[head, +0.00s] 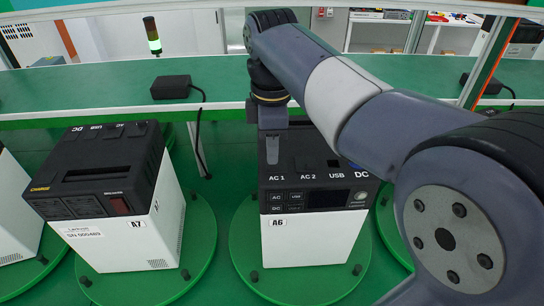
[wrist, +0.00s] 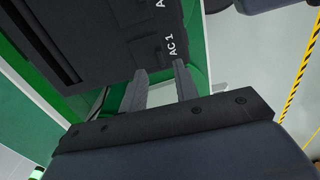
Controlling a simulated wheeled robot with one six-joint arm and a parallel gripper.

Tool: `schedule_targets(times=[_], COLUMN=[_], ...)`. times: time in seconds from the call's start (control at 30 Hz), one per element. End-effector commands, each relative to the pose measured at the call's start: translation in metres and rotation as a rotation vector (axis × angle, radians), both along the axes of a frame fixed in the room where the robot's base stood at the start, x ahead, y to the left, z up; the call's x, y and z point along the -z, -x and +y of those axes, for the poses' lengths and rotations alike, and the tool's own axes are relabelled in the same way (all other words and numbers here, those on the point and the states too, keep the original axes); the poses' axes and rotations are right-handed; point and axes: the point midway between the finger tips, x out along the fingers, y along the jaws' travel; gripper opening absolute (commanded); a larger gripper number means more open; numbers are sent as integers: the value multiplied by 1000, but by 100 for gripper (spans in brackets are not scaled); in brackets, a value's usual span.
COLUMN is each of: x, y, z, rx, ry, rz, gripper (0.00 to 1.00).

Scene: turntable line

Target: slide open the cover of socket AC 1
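The black-topped white unit A6 (head: 315,238) stands on a green turntable in the head view. Its top carries the labels AC 1, AC 2, USB and DC. The AC 1 label (wrist: 174,44) also shows in the wrist view, with a small dark cover tab (wrist: 159,55) beside it. My gripper (head: 272,145) is over the AC 1 end of the top in the head view and partly hides that socket. In the wrist view my gripper (wrist: 160,68) has its two grey fingers apart, with nothing seen between them, close to the AC 1 tab. Contact cannot be told.
A similar unit A7 (head: 105,190) stands on the turntable to the left. A green shelf (head: 100,88) runs behind, with a black power adapter (head: 172,87) and its cable. A signal light (head: 153,38) glows green. My arm covers the right side.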

Motion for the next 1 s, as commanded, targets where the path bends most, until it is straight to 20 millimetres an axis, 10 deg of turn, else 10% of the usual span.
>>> schedule_targets(times=[0.63, 1.0], x=[39, 39], y=[0, 0], z=[0, 0], rx=[0, 0], ry=[0, 0], rz=[1, 1], gripper=[28, 0])
